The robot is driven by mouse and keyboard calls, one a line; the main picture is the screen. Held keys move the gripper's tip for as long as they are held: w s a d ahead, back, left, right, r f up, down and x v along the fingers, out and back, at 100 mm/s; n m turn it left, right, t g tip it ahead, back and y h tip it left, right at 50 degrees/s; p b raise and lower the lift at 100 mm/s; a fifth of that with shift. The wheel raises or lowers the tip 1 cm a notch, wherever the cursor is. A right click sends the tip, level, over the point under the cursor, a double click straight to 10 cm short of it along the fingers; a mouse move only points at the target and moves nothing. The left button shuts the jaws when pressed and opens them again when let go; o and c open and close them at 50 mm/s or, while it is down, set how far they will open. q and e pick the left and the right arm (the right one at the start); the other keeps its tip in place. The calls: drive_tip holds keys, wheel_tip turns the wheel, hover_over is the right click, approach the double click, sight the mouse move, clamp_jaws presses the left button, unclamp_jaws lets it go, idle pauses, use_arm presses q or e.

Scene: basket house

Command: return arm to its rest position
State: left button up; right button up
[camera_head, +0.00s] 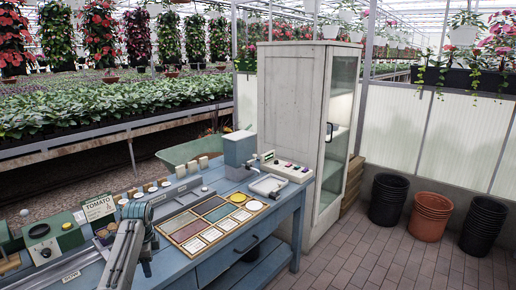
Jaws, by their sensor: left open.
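My left arm comes up from the bottom left edge, with the left gripper (138,211) at its upper end. The gripper is over the left part of the blue workbench (240,262), apart from the tray of coloured compartments to its right. It is open and I see nothing held in it. The arm hides part of the bench top behind it. My right gripper is out of view.
A compartment tray (205,217), a "TOMATO" sign (99,208), a green device (52,235), a blue-grey box device (239,150) and a button panel (287,170) crowd the bench. A tall cabinet (290,105) stands behind. Stacked pots (429,216) stand right; the brick floor (370,262) is clear.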

use_arm(q)
drive_tip(key=s+d+f+n+t, duration=0.1)
drive_tip(key=s+d+f+n, duration=0.15)
drive_tip(key=s+f, duration=0.6)
drive_tip(key=s+d+f+n, duration=0.1)
drive_tip(key=s+f+n, duration=0.35)
drive_tip(key=s, duration=0.75)
drive_tip(key=s+d+r+n+t, duration=0.1)
drive_tip(key=s+r+n, duration=0.1)
drive_tip(key=s, duration=0.7)
drive_tip(key=s+d+r+n, duration=0.1)
drive_tip(key=s+d+n, duration=0.15)
drive_tip(key=s, duration=0.65)
drive_tip(key=s+d+r+n+t, duration=0.1)
drive_tip(key=s+r+n, duration=0.1)
drive_tip(key=s, duration=0.6)
drive_tip(key=a+f+g, duration=0.1)
drive_tip(key=a+f, duration=0.2)
drive_tip(key=f, duration=2.9)
drive_tip(key=s+a+f+g, duration=0.1)
drive_tip(key=s+f, duration=1.6)
drive_tip(key=s, duration=0.1)
drive_tip(key=shift+s+a+f+n, duration=0.15)
drive_tip(key=shift+s+f+n, duration=0.15)
drive_tip(key=shift+s+n, duration=0.05)
